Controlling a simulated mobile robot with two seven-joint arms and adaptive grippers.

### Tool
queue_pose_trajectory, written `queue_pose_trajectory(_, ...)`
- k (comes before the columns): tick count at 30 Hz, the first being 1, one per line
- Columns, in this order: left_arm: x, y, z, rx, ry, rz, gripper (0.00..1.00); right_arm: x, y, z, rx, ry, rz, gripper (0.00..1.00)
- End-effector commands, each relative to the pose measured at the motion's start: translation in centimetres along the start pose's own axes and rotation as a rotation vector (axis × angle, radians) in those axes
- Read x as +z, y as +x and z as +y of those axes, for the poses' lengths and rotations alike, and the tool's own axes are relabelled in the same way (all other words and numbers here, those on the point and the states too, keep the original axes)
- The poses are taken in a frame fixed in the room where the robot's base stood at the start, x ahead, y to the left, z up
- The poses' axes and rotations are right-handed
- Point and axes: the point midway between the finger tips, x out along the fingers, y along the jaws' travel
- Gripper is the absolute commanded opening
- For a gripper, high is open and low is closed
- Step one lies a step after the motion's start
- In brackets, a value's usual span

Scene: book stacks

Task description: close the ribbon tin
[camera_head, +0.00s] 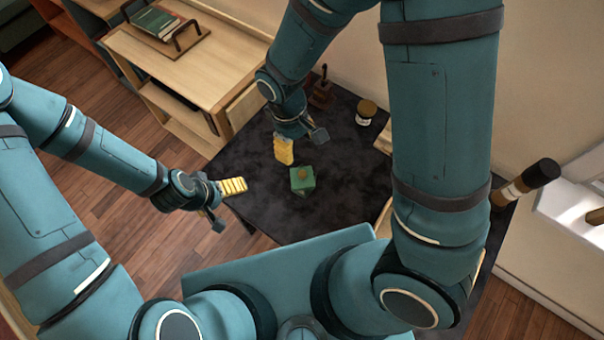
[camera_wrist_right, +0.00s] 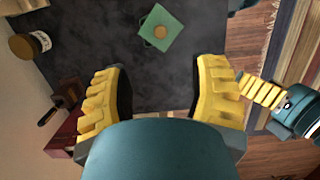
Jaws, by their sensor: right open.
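The ribbon tin (camera_head: 303,181) is a small green box with a round gold knob or disc on top. It stands on the dark table and also shows in the right wrist view (camera_wrist_right: 172,38). I cannot tell how its lid sits. My right gripper (camera_head: 286,150) is just behind the tin in the head view, apart from it. Its yellow fingers are spread and empty in the right wrist view (camera_wrist_right: 162,70). My left gripper (camera_head: 232,187) is at the table's left edge, left of the tin; its yellow finger shows, but its opening is unclear.
The dark table (camera_head: 270,215) is clear around the tin. A dark-lidded jar (camera_head: 366,111) and a brown wooden item (camera_head: 321,92) stand at the back. A wooden shelf unit (camera_head: 180,75) holds a tray with green books (camera_head: 155,22).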

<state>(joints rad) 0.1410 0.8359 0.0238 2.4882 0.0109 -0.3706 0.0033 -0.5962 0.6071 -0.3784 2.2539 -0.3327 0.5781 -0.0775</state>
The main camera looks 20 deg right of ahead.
Motion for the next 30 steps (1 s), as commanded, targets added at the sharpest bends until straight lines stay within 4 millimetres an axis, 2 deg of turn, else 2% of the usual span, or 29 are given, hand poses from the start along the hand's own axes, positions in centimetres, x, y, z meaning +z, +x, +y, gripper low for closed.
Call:
queue_pose_trajectory(4, 0.0, 0.0, 0.0, 0.0, 0.0, 0.0, 1.0, 0.0, 0.1, 0.0, 0.0, 0.0, 0.0, 0.59)
queue_pose_trajectory(7, 0.0, 0.1, -0.1, 0.0, 0.0, 0.0, 1.0, 0.0, 0.9, 0.0, 0.0, 0.0, -0.001, 0.59)
queue_pose_trajectory(15, 0.1, 1.0, -0.3, -0.002, 0.0, -0.001, 1.0, 0.1, 5.8, 0.0, -0.001, 0.001, -0.005, 0.59)
queue_pose_trajectory(21, 0.2, 1.3, -0.4, -0.003, 0.0, -0.001, 1.0, 0.0, 8.3, 0.0, 0.0, 0.0, -0.002, 0.59)
queue_pose_trajectory(30, 0.2, 1.3, -0.4, -0.003, 0.0, -0.001, 1.0, -0.1, 8.6, 0.0, 0.0, 0.001, 0.001, 0.59)
